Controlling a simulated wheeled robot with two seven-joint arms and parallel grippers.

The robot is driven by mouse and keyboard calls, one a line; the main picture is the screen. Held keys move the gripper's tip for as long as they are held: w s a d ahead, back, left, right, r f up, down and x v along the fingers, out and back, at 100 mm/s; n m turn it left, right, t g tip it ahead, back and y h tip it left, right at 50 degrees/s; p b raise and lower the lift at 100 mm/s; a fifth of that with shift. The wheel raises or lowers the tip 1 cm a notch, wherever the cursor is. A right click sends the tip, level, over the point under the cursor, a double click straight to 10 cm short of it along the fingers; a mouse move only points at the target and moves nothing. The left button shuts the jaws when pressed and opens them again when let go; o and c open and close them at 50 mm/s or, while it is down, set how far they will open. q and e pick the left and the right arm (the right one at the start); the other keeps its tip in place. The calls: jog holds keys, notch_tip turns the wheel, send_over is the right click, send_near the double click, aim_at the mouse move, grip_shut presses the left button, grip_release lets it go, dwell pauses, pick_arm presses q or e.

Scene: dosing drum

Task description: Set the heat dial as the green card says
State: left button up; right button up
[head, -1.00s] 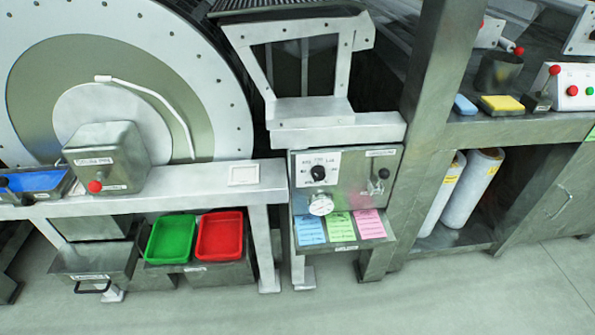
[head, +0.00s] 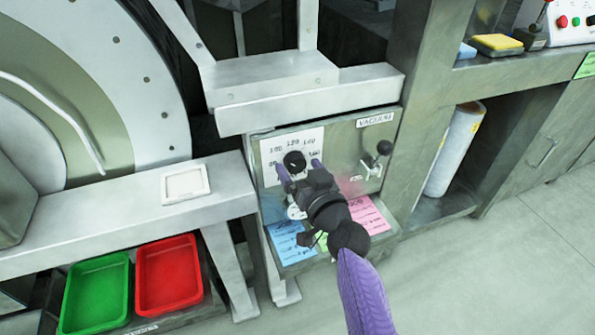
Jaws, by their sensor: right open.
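The heat dial is a black knob (head: 294,161) on a white scale plate (head: 275,148) with printed numbers, on the grey control panel (head: 346,140). My right gripper (head: 300,175) is open, with its two fingertips at the lower left and right of the knob; I cannot tell whether they touch it. The green card (head: 321,241) lies on the shelf below the panel. My right gripper and wrist cover most of it, and its text cannot be read. A blue card (head: 291,243) lies left of it and a pink card (head: 369,216) right of it. My left gripper is out of view.
A black-knobbed lever (head: 384,148) sits under the VACUUM label, right of the dial. A gauge (head: 296,212) below the dial is partly hidden by my gripper. Green (head: 96,294) and red (head: 168,275) trays stand at lower left. The floor at lower right is clear.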

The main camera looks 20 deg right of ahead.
jog(key=shift+w, duration=0.3)
jog(key=shift+c, duration=0.2)
jog(key=c, duration=0.7)
grip_shut()
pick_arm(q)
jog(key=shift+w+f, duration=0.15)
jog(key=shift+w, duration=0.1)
